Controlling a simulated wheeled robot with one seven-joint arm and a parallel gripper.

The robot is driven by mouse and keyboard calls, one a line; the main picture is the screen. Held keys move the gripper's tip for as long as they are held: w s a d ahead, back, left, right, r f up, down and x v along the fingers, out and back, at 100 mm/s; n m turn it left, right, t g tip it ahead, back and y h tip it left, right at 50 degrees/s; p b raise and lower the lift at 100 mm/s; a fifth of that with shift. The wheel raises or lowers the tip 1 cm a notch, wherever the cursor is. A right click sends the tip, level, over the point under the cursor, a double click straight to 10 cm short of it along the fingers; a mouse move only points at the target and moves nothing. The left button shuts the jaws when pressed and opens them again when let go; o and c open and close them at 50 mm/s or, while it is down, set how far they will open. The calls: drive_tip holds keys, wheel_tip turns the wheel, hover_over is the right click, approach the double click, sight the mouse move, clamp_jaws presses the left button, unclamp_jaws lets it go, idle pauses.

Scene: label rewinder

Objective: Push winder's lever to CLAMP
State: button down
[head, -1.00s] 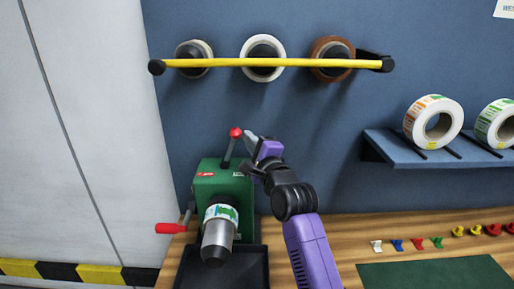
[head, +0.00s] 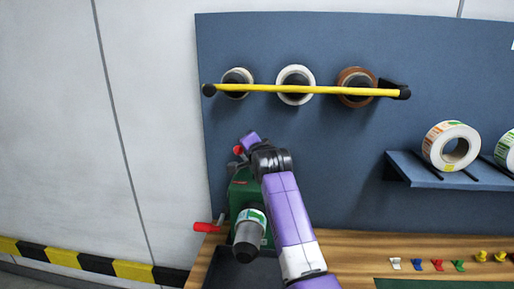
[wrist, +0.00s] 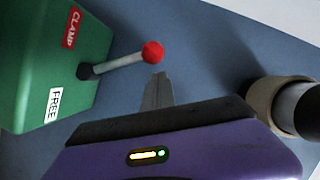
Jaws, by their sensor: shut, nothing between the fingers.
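The green winder (head: 239,193) stands on the bench at the lower centre-left of the head view, partly behind my arm. Its lever has a red ball knob (head: 237,150), also in the wrist view (wrist: 152,53). There the grey shaft leans toward the side with the red CLAMP label (wrist: 72,27), away from the white FREE label (wrist: 54,105). My gripper (wrist: 158,90) is shut and empty. Its tips are close beside the knob on the FREE side; contact is unclear. In the head view my purple gripper (head: 250,139) is at the knob, fingers mostly hidden.
A red side handle (head: 205,227) sticks out left of the winder, and a grey spindle (head: 247,238) points forward. A yellow bar (head: 300,90) crosses several rolls on the wall above. A shelf (head: 450,173) with label rolls is at right. Small coloured clips lie on the bench.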

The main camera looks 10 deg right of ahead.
drive_tip(key=shift+w+a+f+n+g, duration=0.2)
drive_tip(key=shift+a+n+g, duration=0.1)
drive_tip(key=shift+a+n, duration=0.3)
drive_tip(key=shift+a+f, duration=0.15)
drive_tip(key=shift+a, duration=0.05)
drive_tip(key=s+d+r, duration=0.4)
drive_tip(key=s+r, duration=0.1)
drive_tip(key=s, duration=0.5)
drive_tip(key=shift+h+b, duration=0.3)
drive_tip(key=shift+b, duration=0.15)
drive_tip(key=shift+r, duration=0.15)
